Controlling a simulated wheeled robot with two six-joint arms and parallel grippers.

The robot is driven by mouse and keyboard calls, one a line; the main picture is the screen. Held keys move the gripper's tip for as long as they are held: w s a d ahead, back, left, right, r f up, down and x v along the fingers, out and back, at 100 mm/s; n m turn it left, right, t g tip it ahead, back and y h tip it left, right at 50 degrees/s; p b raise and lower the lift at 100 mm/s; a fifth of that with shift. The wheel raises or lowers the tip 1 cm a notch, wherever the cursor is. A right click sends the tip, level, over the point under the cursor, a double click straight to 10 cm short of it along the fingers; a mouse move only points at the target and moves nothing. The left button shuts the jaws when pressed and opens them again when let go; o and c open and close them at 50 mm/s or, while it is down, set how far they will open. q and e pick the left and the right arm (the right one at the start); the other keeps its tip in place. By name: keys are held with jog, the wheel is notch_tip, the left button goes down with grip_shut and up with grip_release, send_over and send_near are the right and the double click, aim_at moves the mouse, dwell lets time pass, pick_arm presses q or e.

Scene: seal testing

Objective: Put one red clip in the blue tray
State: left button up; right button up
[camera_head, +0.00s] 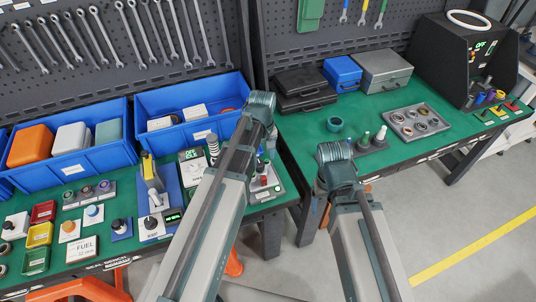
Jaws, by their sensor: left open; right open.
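A small red piece that looks like a red clip (512,106) lies at the right end of the right table, in front of the black box. Two large blue trays stand on the left table: a left one (100,157) with orange, white and teal cases, and a right one (222,126) with white items. My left arm (215,210) and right arm (365,230) rise from the bottom of the view. I cannot make out the fingers of either gripper; they seem hidden behind the arms.
Yellowish clips (498,111) lie beside the red one. The black box (440,62), a grey tray of rings (418,134) and cases (383,72) stand on the right table. Small parts crowd the left table's front. The right table has bare green surface (300,128).

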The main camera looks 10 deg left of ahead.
aim_at(264, 177)
pick_arm(q)
jog(key=shift+f, duration=0.15)
notch_tip(264, 177, down, 14)
jog(key=b, duration=1.4)
jog(key=shift+r, duration=0.2)
grip_shut()
